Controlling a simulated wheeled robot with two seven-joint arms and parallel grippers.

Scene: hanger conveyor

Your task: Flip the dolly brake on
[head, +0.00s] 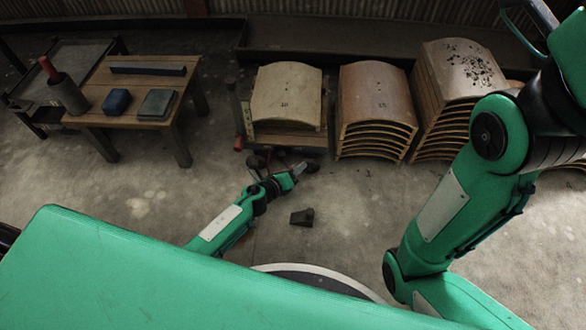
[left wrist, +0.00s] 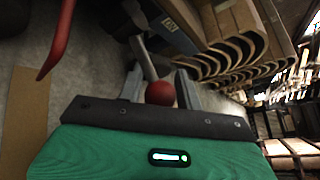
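The dolly (head: 311,143) is a low wheeled platform bearing a curved wooden panel stack (head: 286,92). In the left wrist view a grey lever (left wrist: 145,58) ends in a red ball knob (left wrist: 160,93). The knob sits between the two fingers of my left gripper (left wrist: 158,88), close to the right finger; I cannot tell whether it touches. The fingers are apart. In the head view my left gripper (head: 298,170) is low, at the dolly's front edge, and the knob is not clear there. My right arm rises at the right; its gripper is out of view.
A red curved bar (left wrist: 60,45) is at the wrist view's left. A dark block (head: 302,217) lies on the floor. More curved panel stacks (head: 375,105) stand to the right. A wooden table (head: 140,85) with several items stands at left; floor between is clear.

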